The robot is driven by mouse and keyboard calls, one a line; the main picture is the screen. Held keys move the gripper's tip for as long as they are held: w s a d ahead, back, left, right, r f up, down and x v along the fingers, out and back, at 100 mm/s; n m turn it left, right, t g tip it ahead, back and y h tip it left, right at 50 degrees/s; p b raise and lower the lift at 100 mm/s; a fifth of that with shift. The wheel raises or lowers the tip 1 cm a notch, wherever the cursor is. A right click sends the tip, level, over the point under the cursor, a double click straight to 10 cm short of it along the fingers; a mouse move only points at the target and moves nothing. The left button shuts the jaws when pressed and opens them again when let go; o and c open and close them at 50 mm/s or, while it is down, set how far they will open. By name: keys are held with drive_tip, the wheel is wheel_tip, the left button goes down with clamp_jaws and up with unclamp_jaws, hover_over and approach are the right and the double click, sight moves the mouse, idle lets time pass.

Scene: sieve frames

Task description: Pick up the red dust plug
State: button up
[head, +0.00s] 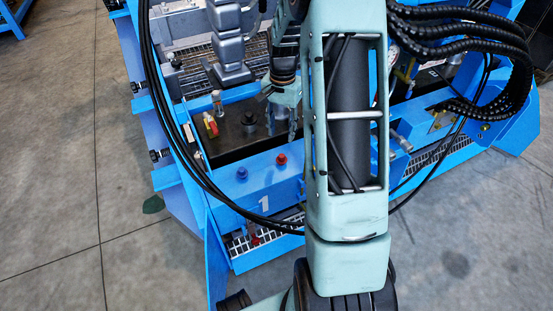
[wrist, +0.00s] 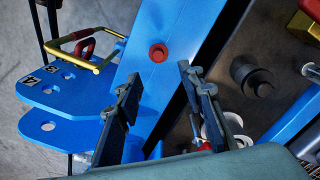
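The red dust plug (head: 281,159) sits upright on the blue front beam, to the right of a blue plug (head: 242,173) in the head view. In the wrist view the red plug (wrist: 158,53) shows as a round red cap on the blue beam (wrist: 170,20), with nothing covering it. My gripper (head: 281,125) hangs over the dark plate behind the red plug. Its two dark fingers (wrist: 160,72) are spread apart and empty. In the wrist view the plug lies just beyond the fingertips, between their lines, and apart from them.
A black knob (head: 249,118), a red-and-yellow piece (head: 210,125) and a small bottle (head: 217,100) stand on the dark plate. In the wrist view a gold-and-red clasp (wrist: 85,47) lies by a blue bracket (wrist: 60,115) at left. The beam around the plug is clear.

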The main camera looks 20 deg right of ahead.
sight(282, 155)
wheel_tip(282, 155, down, 10)
drive_tip(key=b, duration=0.3)
drive_tip(key=shift+s, duration=0.15)
drive_tip(key=shift+r, duration=0.1)
drive_tip(key=shift+c, duration=0.6)
drive_tip(key=c, duration=0.8)
